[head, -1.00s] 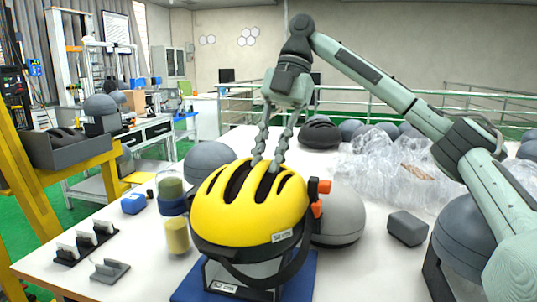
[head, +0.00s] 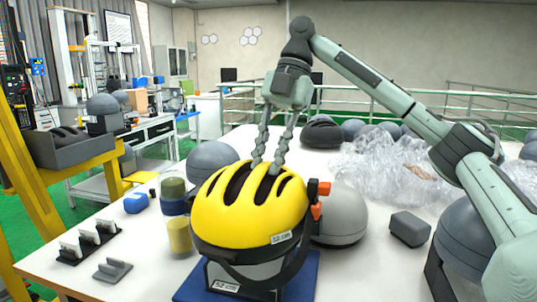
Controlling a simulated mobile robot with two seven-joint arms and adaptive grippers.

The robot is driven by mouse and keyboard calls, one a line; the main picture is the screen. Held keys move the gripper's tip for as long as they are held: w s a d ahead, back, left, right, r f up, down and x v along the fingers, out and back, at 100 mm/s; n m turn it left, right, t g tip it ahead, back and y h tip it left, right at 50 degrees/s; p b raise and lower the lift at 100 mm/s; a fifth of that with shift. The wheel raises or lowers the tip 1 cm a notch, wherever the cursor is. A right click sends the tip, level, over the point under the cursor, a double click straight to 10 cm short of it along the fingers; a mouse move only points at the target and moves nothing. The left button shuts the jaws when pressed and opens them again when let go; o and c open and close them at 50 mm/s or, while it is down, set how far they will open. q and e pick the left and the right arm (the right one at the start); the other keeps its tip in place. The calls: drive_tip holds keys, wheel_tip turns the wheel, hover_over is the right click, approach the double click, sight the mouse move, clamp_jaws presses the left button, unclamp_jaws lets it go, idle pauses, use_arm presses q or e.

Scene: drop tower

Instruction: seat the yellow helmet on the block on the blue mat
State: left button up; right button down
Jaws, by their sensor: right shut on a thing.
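The yellow helmet (head: 238,215) sits upright over the block (head: 232,277) on the blue mat (head: 300,283) at the front of the table. Its rim and dark strap hang around the top of the block, so the contact between them is hidden. A "52 cm" label shows on the helmet and another on the block. My right gripper (head: 266,168) reaches down from above, its fingertips at the helmet's top vents, shut on the helmet. My left gripper is not in view.
A grey headform (head: 342,215) stands close behind the helmet at right, with a dark grey block (head: 409,228) beyond it. Stacked cylinders (head: 174,215) stand close at left. Clear plastic wrap (head: 385,165) and a dark helmet (head: 321,134) lie farther back.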

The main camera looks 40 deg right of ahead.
drive_tip(key=shift+f, duration=0.15)
drive_tip(key=c, duration=1.3)
unclamp_jaws()
drive_tip(key=shift+c, duration=0.3)
drive_tip(key=c, duration=0.3)
drive_tip(key=shift+r, duration=0.25)
drive_tip(key=shift+r, duration=0.75)
drive_tip(key=shift+r, duration=0.15)
